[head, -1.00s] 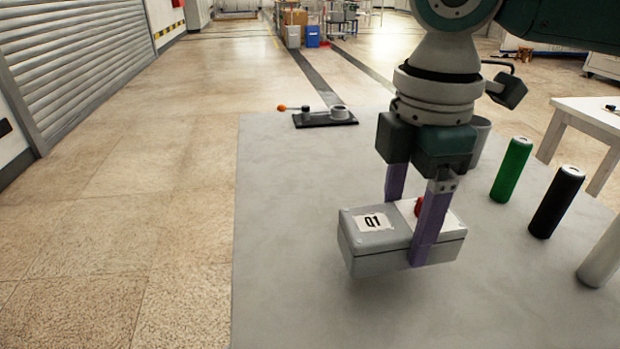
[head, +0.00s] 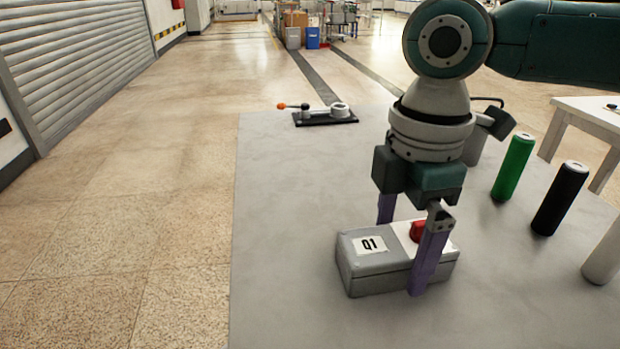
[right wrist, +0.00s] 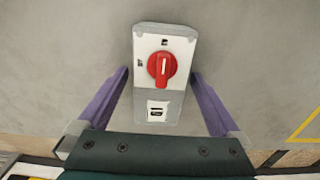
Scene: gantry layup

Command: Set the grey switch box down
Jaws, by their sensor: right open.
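The grey switch box (head: 375,276) rests on the grey table, with a Q1 label and a red knob on a white plate on its top. In the right wrist view the box (right wrist: 172,121) lies between the two purple fingers, with a gap on either side. My right gripper (head: 402,252) is open and straddles the box from above. It also shows in the right wrist view (right wrist: 160,88). My left gripper is not in view.
On the grey table (head: 280,220) stand a green cylinder (head: 513,168), a black cylinder (head: 558,198) and a pale cylinder (head: 605,258) at the right. A black base with an orange-tipped lever (head: 325,117) is at the far edge. The table's left part is clear.

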